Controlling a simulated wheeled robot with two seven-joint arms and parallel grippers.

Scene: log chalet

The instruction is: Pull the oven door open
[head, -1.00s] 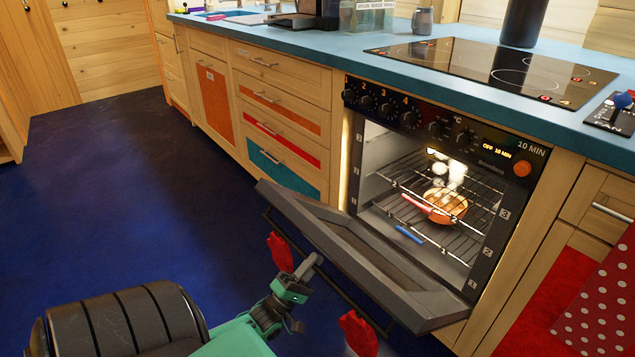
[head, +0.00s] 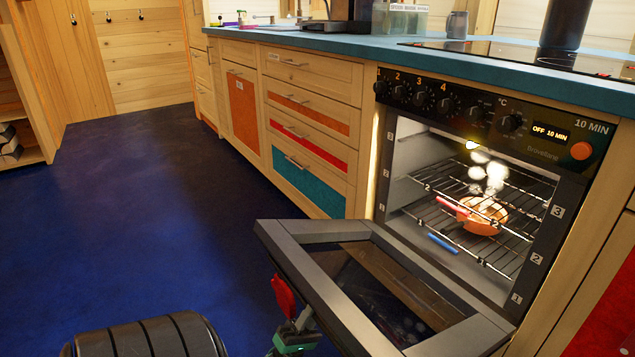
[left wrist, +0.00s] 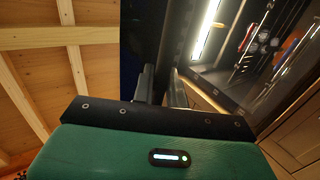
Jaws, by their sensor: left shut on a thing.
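The oven (head: 460,108) stands in the counter at the right of the head view. Its door (head: 385,285) is hinged at the bottom and hangs far down and open, close to level. The oven inside is lit and shows wire racks. My left gripper (left wrist: 162,88) is shut on the door handle at the door's outer edge. In the head view only part of this gripper shows, below the door's left edge, and the door hides the handle and fingertips. My right gripper is not in view.
An orange pan (head: 484,218) with a red handle sits steaming on the oven rack, near a blue stick (head: 443,243). A red piece (head: 284,295) hangs beside the door's outer edge. Drawers (head: 308,135) line the counter at left. The dark blue floor (head: 150,230) is clear.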

